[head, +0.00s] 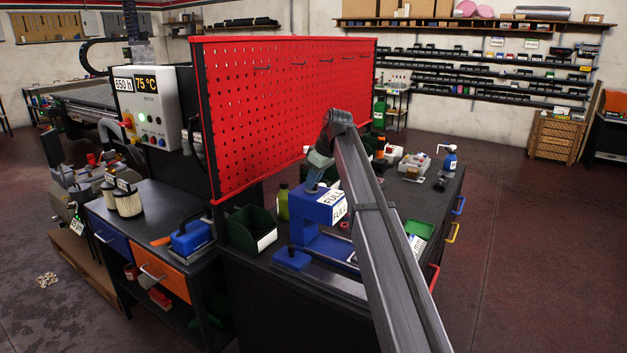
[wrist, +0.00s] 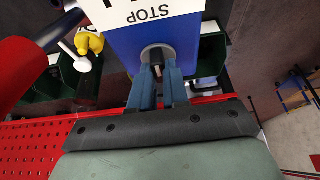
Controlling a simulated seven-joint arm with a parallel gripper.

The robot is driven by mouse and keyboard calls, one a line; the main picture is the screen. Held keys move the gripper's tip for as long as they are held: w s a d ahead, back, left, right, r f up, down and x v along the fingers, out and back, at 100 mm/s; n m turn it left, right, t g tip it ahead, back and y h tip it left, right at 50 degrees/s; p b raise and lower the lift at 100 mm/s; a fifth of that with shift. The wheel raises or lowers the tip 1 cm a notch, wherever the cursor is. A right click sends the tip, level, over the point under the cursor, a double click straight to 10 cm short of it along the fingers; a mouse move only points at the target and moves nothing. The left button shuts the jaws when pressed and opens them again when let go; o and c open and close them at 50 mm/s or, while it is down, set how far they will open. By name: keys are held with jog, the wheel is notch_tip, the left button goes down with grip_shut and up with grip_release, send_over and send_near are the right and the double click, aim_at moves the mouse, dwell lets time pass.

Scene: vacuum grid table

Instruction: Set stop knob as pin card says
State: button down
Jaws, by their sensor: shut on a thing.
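A blue press-like device (head: 318,207) stands on the dark bench, with a white label reading FULL (head: 338,211) on its side and another FULL on top. In the wrist view its blue face (wrist: 125,50) carries a white plate with the word STOP (wrist: 150,14); larger lettering above is cut off. Below it is the stop knob (wrist: 158,55), round and grey with a dark part. My gripper (wrist: 159,72) is shut on this knob, its blue fingers on both sides. In the head view my gripper (head: 312,184) reaches the device's top. The knob's pointer setting cannot be read.
A red pegboard (head: 290,100) rises close behind the device. A green bin (head: 250,230) and a yellow-green bottle (head: 283,202) stand left of it. A small white card (head: 419,229), too small to read, lies at right by a green tray.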

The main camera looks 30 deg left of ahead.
jog(key=m+t, duration=0.1)
jog(key=m, duration=0.1)
jog(key=m+t, duration=0.1)
jog(key=m, duration=0.2)
jog(key=shift+s+m, duration=0.2)
jog(key=shift+m, duration=0.1)
jog(key=m+t+h, duration=0.1)
jog(key=m, duration=0.2)
jog(key=m+t+h, duration=0.1)
jog(key=m, duration=0.2)
jog(key=shift+s+a, duration=0.1)
jog(key=shift+a, duration=0.1)
jog(key=m+h, duration=0.1)
jog(key=m, duration=0.2)
jog(key=m+h, duration=0.1)
jog(key=m, duration=0.2)
jog(key=shift+a+m+t+h, duration=0.2)
jog(key=shift+m+t+h, duration=0.1)
jog(key=shift+m, duration=0.1)
jog(key=m+h, duration=0.2)
jog(key=m, duration=0.3)
jog(key=shift+a, duration=0.1)
jog(key=shift+m+g, duration=0.3)
jog(key=shift+g, duration=0.1)
jog(key=c, duration=1.1)
grip_release()
